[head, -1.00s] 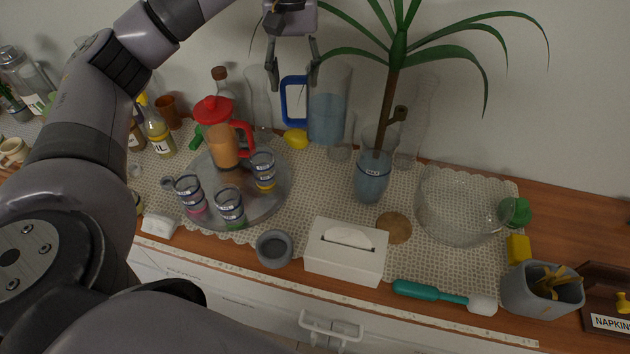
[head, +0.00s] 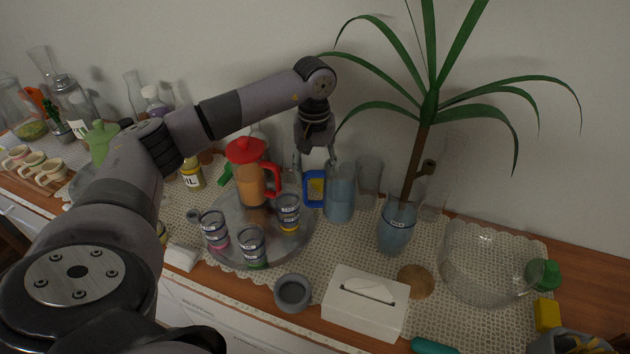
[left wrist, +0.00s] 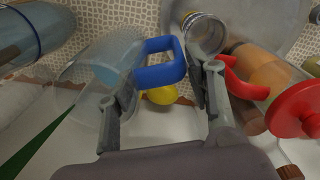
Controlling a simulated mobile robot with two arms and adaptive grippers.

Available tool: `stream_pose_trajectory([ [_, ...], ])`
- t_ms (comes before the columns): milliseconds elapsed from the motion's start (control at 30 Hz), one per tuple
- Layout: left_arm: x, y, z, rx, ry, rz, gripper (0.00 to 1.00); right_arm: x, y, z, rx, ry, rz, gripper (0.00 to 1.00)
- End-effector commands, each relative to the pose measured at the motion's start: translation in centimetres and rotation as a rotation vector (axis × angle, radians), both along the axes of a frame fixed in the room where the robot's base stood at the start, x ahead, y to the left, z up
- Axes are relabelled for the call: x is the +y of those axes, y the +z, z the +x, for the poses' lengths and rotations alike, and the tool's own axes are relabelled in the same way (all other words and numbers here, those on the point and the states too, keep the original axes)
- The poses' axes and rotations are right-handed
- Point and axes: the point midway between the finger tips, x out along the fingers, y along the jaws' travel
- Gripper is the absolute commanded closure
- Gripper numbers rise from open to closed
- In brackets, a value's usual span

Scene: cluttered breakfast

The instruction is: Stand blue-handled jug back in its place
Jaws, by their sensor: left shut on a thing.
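The blue-handled jug (head: 340,196) is clear, with bluish contents. It is upright at the back of the lace mat, right of the round tray. Whether its base touches the mat I cannot tell. My left gripper (head: 315,160) comes down from above and is shut on the jug's blue handle (head: 314,190). In the left wrist view the handle (left wrist: 160,72) lies at my fingertips (left wrist: 165,82), with the jug body (left wrist: 112,58) to its left. My right gripper is not in view.
Left of the jug, the red-lidded pitcher (head: 250,180) and several cups share the round tray (head: 215,250). A clear glass (head: 369,174) and the plant's vase (head: 397,228) stand to the right. A yellow lemon (left wrist: 160,95) is close by the handle. A tissue box (head: 365,302) is in front.

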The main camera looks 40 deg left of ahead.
Motion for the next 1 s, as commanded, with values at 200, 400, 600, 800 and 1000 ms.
stream_pose_trajectory([
  [200, 0.0, -1.6, 0.0, -0.002, 0.0, -0.001, 1.0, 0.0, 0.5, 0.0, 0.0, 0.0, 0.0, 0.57],
  [400, 0.0, -4.2, 0.1, -0.003, 0.0, -0.002, 1.0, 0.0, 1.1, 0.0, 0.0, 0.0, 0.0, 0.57],
  [600, 0.0, -4.7, 0.1, -0.005, -0.001, -0.001, 1.0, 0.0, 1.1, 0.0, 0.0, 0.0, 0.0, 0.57],
  [800, -0.1, -5.0, 0.1, -0.005, -0.001, -0.001, 1.0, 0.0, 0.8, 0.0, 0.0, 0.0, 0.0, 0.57],
  [1000, 0.0, -5.1, 0.0, -0.001, 0.0, 0.0, 0.41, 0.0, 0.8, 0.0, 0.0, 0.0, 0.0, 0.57],
])
